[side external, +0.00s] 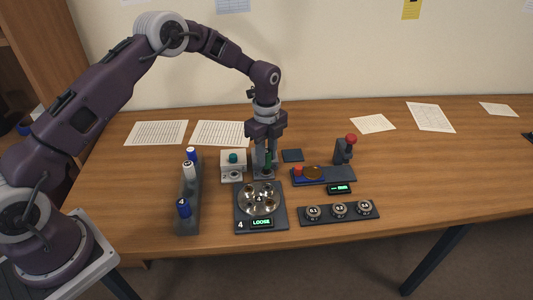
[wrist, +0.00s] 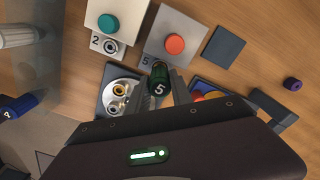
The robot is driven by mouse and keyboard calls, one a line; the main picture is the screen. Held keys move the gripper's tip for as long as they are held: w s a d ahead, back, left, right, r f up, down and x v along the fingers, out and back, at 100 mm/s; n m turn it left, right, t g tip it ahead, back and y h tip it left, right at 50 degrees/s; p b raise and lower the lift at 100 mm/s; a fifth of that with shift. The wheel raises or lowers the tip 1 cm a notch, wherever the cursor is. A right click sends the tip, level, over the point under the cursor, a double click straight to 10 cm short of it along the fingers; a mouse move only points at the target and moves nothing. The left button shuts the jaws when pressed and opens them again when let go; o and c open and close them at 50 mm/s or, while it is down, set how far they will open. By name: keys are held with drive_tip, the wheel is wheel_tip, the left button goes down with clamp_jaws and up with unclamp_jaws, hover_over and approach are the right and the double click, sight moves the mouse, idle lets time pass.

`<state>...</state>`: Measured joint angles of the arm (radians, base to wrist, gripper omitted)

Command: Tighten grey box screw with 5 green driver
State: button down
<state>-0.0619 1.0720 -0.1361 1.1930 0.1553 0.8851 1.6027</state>
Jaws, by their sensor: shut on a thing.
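My gripper (side external: 267,148) is shut on the green driver (side external: 268,160) and holds it upright. In the wrist view, the driver's dark green end (wrist: 158,80) with a white 5 sits between my fingers. The grey box (wrist: 172,38) has an orange-red button and a 5 on its front ledge. The driver stands over this ledge; the screw there and the driver's tip are hidden, so I cannot tell if they touch. In the side view the grey box (side external: 258,174) is mostly behind my gripper.
A white box (side external: 233,170) with a teal button stands left of it. A driver rack (side external: 188,218) holds white and blue drivers. A dark plate (side external: 238,219) in front reads 4 and LOOSE. A blue tray (side external: 312,179), red-knobbed stand (side external: 343,152) and dial strip (side external: 339,212) lie right.

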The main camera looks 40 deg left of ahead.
drive_tip(key=m, duration=0.9)
drive_tip(key=shift+m, duration=0.3)
drive_tip(key=m, duration=0.3)
drive_tip(key=shift+m, duration=1.3)
drive_tip(key=m, duration=0.4)
drive_tip(key=shift+r, duration=2.35)
drive_tip(key=shift+a, duration=0.1)
